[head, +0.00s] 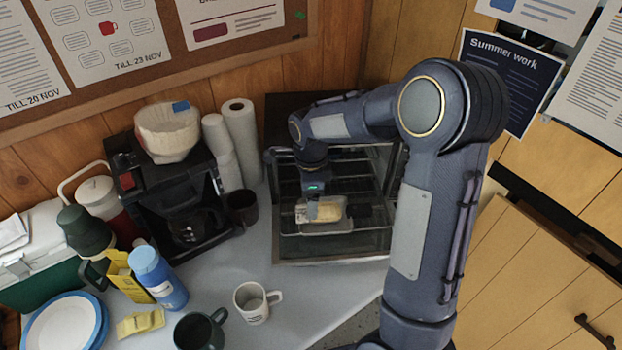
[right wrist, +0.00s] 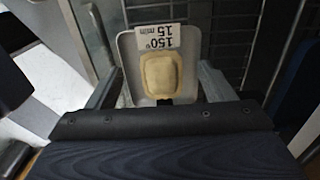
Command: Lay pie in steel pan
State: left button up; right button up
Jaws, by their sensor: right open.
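The pie (head: 331,208), pale golden with a rounded rectangular crust, is inside the open oven (head: 330,247). In the right wrist view the pie (right wrist: 162,76) lies within the outline of a light grey pan (right wrist: 128,52). A white card (right wrist: 158,36) reading "150° 15 min" is at the pan's far edge. In the head view the pan (head: 322,228) shows below the pie. My right gripper (head: 312,207) reaches into the oven. Its fingers (right wrist: 160,72) are apart, one on each side of the pie, with gaps between. My left gripper is not in view.
Wire racks and the oven's side walls are close around my right gripper. A coffee maker (head: 180,190), paper towel roll (head: 240,140) and dark cup (head: 243,208) stand left of the oven. A white mug (head: 252,303) and dark mug (head: 200,330) stand in front on the table (head: 300,300).

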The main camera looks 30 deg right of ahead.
notch_tip(320, 180, up, 7)
jog(key=s+a+r+n+t+y, duration=0.1)
jog(key=s+a+n+t+y, duration=0.1)
jog(key=s+n, duration=0.8)
jog(key=s+a+r+n+t+y, duration=0.1)
jog(key=s+a+n, duration=0.4)
jog(key=s+n, duration=0.6)
jog(key=shift+s+a+r+t+y, duration=0.15)
jog(key=shift+s+r+t+y, duration=0.35)
jog(key=shift+t, duration=0.8)
jog(key=shift+s, duration=0.1)
